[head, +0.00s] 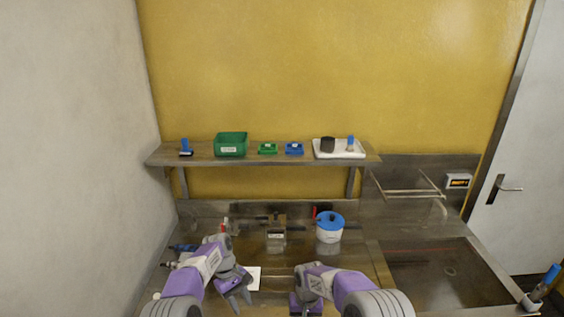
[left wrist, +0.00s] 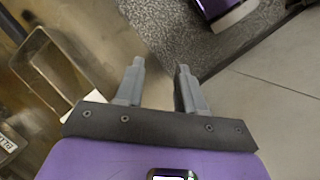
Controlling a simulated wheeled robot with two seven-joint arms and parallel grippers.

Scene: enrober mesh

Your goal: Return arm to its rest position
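My left gripper (head: 240,302) is low over the front of the worktop, pointing down, left of the middle in the head view. In the left wrist view its two fingers (left wrist: 160,66) stand apart with nothing between them, so it is open and empty. My right gripper (head: 303,304) is near the bottom edge of the head view, right of the left one. Its fingers are mostly cut off or hidden, so I cannot tell whether it is open. Both of my purple arms reach in from the bottom of the view.
A white sheet (head: 254,279) lies beside my left gripper. A blue-topped white tub (head: 329,228) and a small brown device (head: 276,231) stand further back. A shelf (head: 205,156) holds a green bin (head: 231,144) and a white tray (head: 339,155). A sink (head: 440,280) is at right.

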